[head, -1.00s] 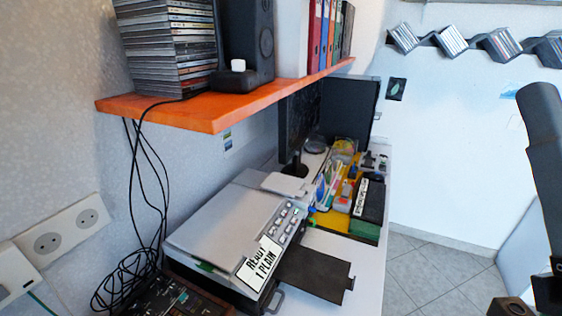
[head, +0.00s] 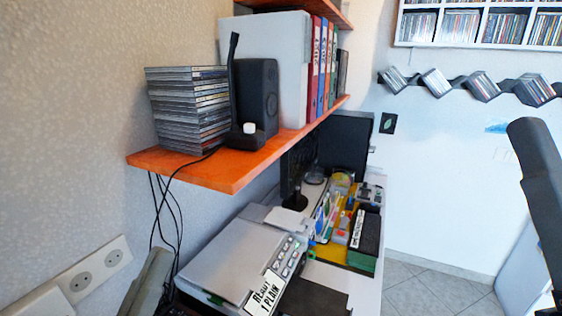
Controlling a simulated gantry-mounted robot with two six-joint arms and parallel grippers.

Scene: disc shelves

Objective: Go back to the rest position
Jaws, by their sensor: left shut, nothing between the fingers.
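My right arm (head: 540,170) comes down along the right edge as a dark grey link. Its gripper is outside the picture.
An orange shelf (head: 215,177) juts out at the left, carrying a stack of discs (head: 188,108), a speaker (head: 257,95) and binders. Below it are a printer (head: 232,257) and hanging cables. Zigzag disc racks (head: 435,84) hang on the far wall. Floor shows at lower right.

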